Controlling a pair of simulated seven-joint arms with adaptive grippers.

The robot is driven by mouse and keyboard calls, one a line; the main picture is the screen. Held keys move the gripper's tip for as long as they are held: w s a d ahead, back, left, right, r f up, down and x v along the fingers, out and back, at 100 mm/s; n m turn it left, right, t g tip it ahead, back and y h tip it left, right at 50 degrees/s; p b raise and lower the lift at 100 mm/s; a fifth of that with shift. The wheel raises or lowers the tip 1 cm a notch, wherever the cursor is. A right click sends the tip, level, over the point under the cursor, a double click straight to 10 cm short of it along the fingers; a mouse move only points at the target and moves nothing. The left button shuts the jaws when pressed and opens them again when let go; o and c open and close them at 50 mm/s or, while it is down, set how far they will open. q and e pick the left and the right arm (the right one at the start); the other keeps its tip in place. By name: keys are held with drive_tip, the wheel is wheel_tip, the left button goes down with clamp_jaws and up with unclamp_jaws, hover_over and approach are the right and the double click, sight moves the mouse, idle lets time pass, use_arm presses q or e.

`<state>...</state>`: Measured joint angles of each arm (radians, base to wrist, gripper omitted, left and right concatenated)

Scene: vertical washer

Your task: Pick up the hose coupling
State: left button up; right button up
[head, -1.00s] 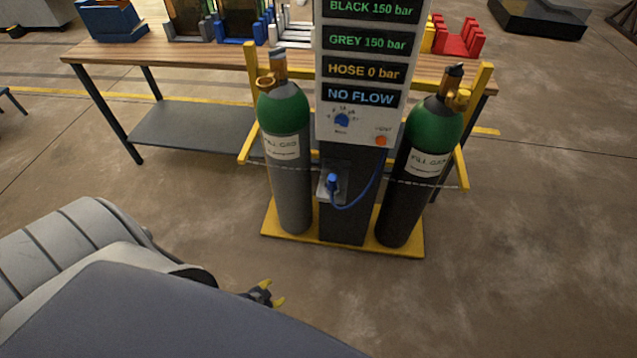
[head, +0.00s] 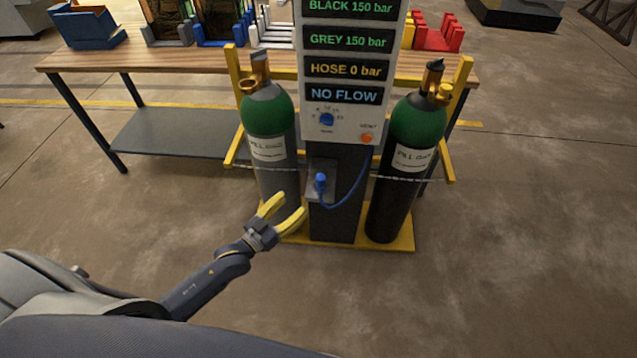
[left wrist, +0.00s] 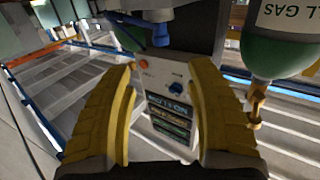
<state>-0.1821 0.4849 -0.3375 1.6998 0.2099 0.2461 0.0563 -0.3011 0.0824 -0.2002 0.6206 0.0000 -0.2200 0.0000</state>
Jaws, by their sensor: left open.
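The blue hose coupling (head: 320,181) sits in its holder on the front of the dark post, with the blue hose hanging from it in a loop to the right. In the left wrist view the coupling (left wrist: 161,36) shows upside down near the top, beyond the fingers. My left gripper (head: 286,206) has yellow fingers, spread open and empty, below and to the left of the coupling and apart from it. Its fingers (left wrist: 165,100) frame the panel in the wrist view. My right gripper is not in view.
A grey cylinder (head: 277,180) stands left of the post and a black cylinder (head: 385,207) right, on a yellow base (head: 400,241). A chain crosses in front of both. The panel (head: 341,122) is above; a workbench (head: 190,62) stands behind.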

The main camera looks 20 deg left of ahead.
sight(317, 181)
use_arm(q)
drive_tip(key=x, duration=1.4)
drive_tip(key=shift+w, duration=0.3)
clamp_jaws()
